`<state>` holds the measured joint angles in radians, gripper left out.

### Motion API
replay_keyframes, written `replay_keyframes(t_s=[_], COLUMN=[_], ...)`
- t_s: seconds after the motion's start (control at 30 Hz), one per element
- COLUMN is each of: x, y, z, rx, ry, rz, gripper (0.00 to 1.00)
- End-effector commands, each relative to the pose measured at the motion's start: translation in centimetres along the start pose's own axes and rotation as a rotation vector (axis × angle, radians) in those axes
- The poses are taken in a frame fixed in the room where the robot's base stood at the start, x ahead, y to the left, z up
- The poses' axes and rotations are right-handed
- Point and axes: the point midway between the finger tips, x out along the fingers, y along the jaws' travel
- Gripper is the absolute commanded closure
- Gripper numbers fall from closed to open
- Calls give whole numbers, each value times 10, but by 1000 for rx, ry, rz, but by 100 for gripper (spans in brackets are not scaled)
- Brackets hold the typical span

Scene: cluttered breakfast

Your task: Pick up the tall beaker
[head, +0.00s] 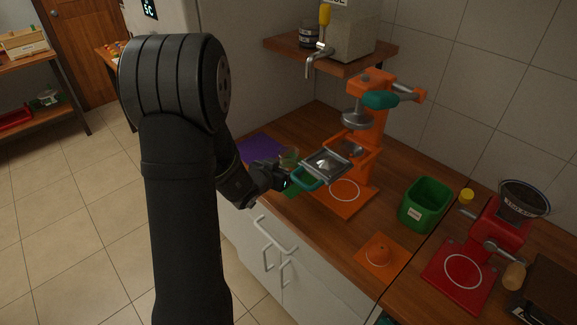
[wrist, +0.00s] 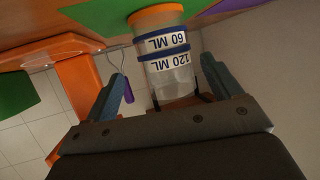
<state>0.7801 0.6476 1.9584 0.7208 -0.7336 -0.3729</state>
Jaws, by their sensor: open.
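A clear beaker (wrist: 172,75) with an orange end and two blue-edged labels, reading 60 ML and 120 ML, shows upside down in the wrist view. In that view it lies between the two fingers of my gripper (wrist: 167,72), with a visible gap on the left side. My gripper is open. In the head view my gripper (head: 280,184) is low at the counter's front edge, and the clear beaker (head: 289,157) shows just behind it, small and partly hidden.
An orange press (head: 368,140) with a teal-handled tray (head: 326,165) stands close to the right of my gripper. A purple mat (head: 261,149) lies to the left and a green mat (head: 292,190) under the gripper area. A green bin (head: 425,205) and red grinder (head: 480,250) stand farther right.

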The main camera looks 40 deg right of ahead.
Motion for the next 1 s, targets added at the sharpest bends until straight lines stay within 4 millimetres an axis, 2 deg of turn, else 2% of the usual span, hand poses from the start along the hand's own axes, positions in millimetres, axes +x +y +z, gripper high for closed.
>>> replay_keyframes(t_s=[0.4,0.67,0.77,0.93,1.0], x=[48,51,51,51,51], y=[-6,-7,-7,-7,-7], z=[3,2,2,2,2], rx=[0,0,0,0,0], ry=[-1,0,0,0,0], rz=[0,0,0,-1,-1], gripper=[17,17,32,66,66])
